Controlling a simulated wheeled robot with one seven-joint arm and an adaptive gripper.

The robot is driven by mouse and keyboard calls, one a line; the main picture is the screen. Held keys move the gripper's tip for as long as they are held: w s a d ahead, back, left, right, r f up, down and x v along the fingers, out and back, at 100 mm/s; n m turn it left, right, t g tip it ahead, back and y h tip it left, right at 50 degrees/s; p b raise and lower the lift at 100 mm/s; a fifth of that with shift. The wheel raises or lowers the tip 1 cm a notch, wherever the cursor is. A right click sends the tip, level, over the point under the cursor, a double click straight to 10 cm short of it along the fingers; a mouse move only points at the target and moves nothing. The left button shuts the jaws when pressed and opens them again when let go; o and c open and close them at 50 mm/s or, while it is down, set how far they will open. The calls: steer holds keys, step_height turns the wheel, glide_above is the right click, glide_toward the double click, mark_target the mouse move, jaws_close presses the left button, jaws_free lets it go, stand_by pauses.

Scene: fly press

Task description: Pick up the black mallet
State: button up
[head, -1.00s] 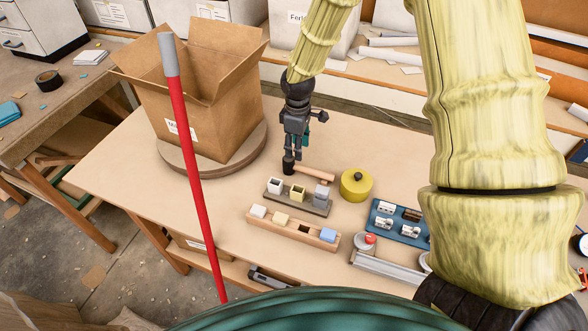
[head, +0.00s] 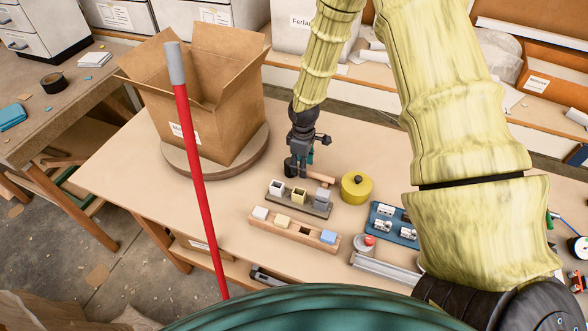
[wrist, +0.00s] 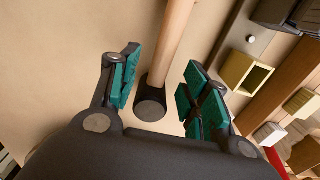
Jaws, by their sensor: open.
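The black mallet lies on the table behind the small block stands. Its black head (head: 290,167) shows at the left, and its pale wooden handle (head: 321,181) runs to the right. My gripper (head: 303,172) is over the mallet from above and hides part of the handle near the head. In the wrist view my open gripper (wrist: 160,88) has its green-padded fingers on either side of the mallet, with the black head (wrist: 150,104) and handle (wrist: 172,45) between them. Both fingers look apart from it.
A grey stand (head: 317,209) with small blocks and a wooden rail (head: 270,229) lie in front of the mallet. A yellow round container (head: 356,188) stands to its right. An open cardboard box (head: 237,125) is at the left. A red pole (head: 197,170) crosses the view.

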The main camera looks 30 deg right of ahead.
steer(key=shift+f+p, duration=0.5)
steer(key=shift+f, duration=1.05)
jaws_close()
